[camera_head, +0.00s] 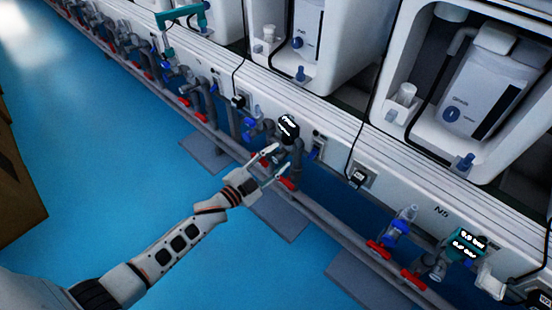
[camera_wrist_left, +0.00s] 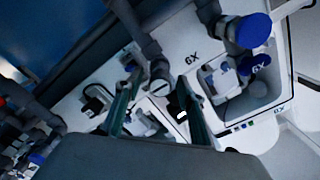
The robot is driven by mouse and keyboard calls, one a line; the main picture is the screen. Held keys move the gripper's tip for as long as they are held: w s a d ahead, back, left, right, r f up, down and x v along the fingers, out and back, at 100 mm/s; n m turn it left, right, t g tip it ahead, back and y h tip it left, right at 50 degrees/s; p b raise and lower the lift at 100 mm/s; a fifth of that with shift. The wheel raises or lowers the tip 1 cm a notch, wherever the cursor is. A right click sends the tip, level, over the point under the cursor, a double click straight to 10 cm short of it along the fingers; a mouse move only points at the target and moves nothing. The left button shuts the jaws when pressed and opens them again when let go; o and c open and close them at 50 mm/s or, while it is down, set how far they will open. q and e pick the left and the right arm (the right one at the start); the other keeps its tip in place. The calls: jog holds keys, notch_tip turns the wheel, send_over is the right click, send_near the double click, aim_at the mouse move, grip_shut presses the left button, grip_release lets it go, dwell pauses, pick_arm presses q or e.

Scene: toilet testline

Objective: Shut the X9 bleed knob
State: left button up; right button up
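My left gripper (camera_head: 281,157) is in the middle of the head view, its two fingers spread apart, next to the pipework below a black digital gauge (camera_head: 288,125). In the left wrist view the fingers (camera_wrist_left: 158,77) are also spread, with a grey pipe end (camera_wrist_left: 160,72) showing between their tips. I see nothing gripped. The left wrist view is turned over, and labels that seem to read X9 (camera_wrist_left: 192,57) stand near a large blue knob (camera_wrist_left: 250,30). I cannot tell whether this is the bleed knob, or how it is set. My right gripper is not in view.
A long white panel (camera_head: 400,150) carries several pipe stations with blue knobs (camera_head: 317,150) and red handles (camera_head: 287,182). White toilet-test bays (camera_head: 440,95) stand above it. A lower grey pipe rail (camera_head: 325,220) runs along the front. Blue floor (camera_head: 90,190) lies free at left.

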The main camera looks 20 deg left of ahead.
pick_arm(q)
jog(key=v, duration=1.2)
